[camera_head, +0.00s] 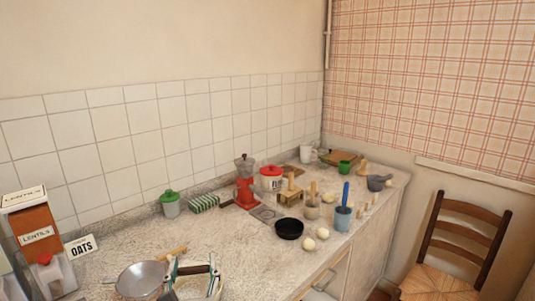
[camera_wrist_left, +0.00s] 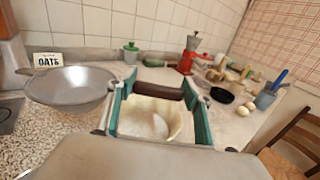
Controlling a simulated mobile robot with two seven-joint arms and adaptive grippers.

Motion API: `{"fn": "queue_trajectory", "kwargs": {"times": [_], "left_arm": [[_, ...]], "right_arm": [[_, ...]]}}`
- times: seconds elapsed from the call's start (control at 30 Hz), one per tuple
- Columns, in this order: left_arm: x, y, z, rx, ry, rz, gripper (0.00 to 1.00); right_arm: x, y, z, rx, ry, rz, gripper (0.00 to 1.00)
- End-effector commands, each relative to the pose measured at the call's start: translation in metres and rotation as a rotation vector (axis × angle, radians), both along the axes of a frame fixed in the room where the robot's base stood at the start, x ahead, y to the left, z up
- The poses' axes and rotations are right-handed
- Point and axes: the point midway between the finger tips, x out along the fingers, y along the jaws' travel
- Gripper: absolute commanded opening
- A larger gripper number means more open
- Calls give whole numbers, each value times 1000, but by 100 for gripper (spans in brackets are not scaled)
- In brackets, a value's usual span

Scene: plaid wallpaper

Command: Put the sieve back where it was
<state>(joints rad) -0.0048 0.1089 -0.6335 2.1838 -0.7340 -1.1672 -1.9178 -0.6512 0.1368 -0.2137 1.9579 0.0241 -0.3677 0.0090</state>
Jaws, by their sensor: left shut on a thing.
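The sieve (camera_head: 140,280) is a grey metal bowl with a small tab on its left side, at the lower left of the head view. In the left wrist view the sieve (camera_wrist_left: 70,86) is just left of my fingers. My left gripper (camera_head: 194,271) is shut, fingers wide apart, with a dark brown bar between them. The bar lines up with the sieve and looks like its handle; the left finger hides the join. In the left wrist view my left gripper (camera_wrist_left: 160,92) is above a cream bowl (camera_wrist_left: 150,122). My right gripper is out of view.
A lentils box (camera_head: 35,232) and an oats card (camera_head: 81,246) stand at the left. A green-lidded jar (camera_head: 170,204), a red moka pot (camera_head: 245,188), a black pan (camera_head: 289,229) and a blue cup (camera_head: 343,218) stand further right. Bare counter lies in the middle. A chair (camera_head: 460,245) is beyond the edge.

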Motion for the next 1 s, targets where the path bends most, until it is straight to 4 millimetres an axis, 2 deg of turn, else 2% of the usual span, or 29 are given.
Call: {"fn": "queue_trajectory", "kwargs": {"times": [0.03, 0.2, 0.4, 0.63, 0.83, 1.0], "left_arm": [[-6, 15, -8, 7, 2, -11, 22], [-25, 51, -21, 8, -1, -70, 22], [-43, 72, -23, 8, -7, -140, 22], [-55, 80, -19, 8, -10, -182, 22], [-77, 80, -1, 6, -11, -187, 22], [-81, 80, 1, 9, -12, -187, 22]], "right_arm": [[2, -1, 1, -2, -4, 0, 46], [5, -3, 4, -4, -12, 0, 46], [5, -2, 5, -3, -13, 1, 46], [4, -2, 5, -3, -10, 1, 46], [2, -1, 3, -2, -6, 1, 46], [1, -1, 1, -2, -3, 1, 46]]}}
